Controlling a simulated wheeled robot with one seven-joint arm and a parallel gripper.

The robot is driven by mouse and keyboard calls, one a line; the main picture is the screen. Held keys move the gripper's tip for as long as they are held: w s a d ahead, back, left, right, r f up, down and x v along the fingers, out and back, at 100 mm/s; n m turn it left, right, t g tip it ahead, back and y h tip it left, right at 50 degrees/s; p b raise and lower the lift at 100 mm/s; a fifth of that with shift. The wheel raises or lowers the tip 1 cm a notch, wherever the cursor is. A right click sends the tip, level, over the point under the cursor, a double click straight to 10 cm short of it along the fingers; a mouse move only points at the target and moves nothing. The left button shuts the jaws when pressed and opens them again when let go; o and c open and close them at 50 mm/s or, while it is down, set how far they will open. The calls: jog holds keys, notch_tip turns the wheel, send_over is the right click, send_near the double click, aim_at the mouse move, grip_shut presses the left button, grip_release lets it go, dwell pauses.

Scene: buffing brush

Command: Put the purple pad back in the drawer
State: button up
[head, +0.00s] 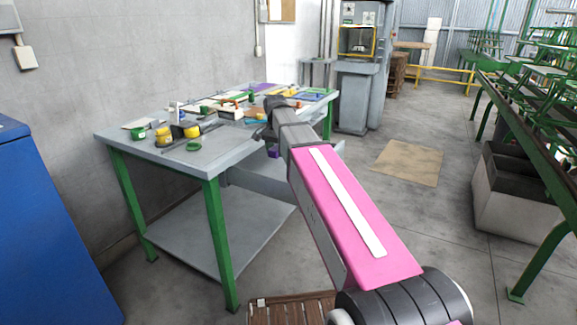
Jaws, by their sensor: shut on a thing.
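A small purple pad (273,153) shows just beyond the table's front edge, below the end of my arm. My gripper (271,143) points down there and is shut on the pad; its fingers are small and partly hidden by my wrist. A grey drawer (258,183) appears to stand out below the tabletop, under the pad and behind my arm. Its inside is mostly hidden.
The green-legged workbench (135,145) holds yellow and green tape rolls, boxes and several tools. A blue cabinet (45,225) stands at left, a grey machine (358,90) behind. A wooden pallet (290,311) lies in front.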

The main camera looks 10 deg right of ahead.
jog(key=d+f, duration=0.2)
jog(key=d, duration=0.1)
jog(key=w+d+f, duration=0.1)
jog(key=d+f, duration=0.1)
jog(key=d, duration=0.2)
jog(key=w+d+f, duration=0.1)
jog(key=d+f, duration=0.2)
jog(key=d, duration=0.1)
jog(key=shift+d, duration=0.2)
jog(key=shift+f, duration=1.95)
jog(key=shift+f, duration=0.2)
jog(key=o, duration=1)
jog(key=shift+c, duration=0.2)
jog(key=shift+r, duration=0.15)
notch_tip(320, 180, up, 12)
